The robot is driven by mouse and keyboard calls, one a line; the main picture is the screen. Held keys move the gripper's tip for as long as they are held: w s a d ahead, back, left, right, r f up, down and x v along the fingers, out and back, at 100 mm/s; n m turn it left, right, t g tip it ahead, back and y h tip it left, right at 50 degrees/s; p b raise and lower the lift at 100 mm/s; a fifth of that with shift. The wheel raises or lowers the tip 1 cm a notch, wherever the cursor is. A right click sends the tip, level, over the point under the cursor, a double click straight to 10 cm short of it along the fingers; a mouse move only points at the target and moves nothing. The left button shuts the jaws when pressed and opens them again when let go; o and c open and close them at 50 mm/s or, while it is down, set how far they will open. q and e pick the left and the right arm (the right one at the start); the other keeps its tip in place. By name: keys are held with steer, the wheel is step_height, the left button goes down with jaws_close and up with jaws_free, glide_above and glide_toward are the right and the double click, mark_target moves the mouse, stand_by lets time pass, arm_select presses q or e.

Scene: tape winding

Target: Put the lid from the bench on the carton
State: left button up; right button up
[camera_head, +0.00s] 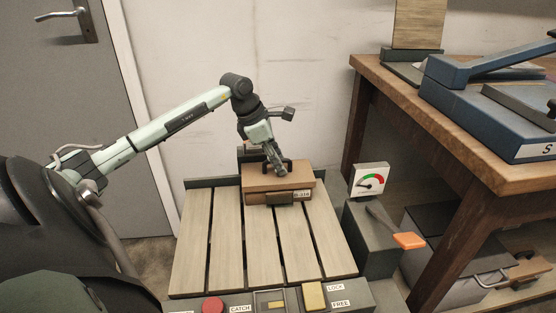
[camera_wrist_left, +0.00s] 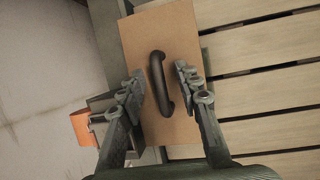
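The brown, flat lid (camera_head: 262,180) lies on top of the carton (camera_head: 258,198), which has a small label and a dark fitting on its front. The carton stands at the back of a slatted platform. My left gripper (camera_head: 281,170) points down over the lid, partly covering it. In the left wrist view the lid (camera_wrist_left: 180,35) fills the middle, with a black bar handle (camera_wrist_left: 158,78). My left gripper (camera_wrist_left: 158,71) is open, its fingers on either side of the handle with gaps between. Whether the lid sits fully square is hard to tell. My right gripper is out of view.
The slatted platform (camera_head: 225,245) is bare in front of the carton. A control strip with a red button (camera_head: 212,305) runs along its front. A gauge (camera_head: 369,180) and an orange-handled lever (camera_head: 408,240) stand at its right. A wooden bench (camera_head: 485,175) carries a blue machine (camera_head: 490,105).

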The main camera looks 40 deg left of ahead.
arm_select(q)
steer(key=v, duration=1.2)
stand_by(0.3)
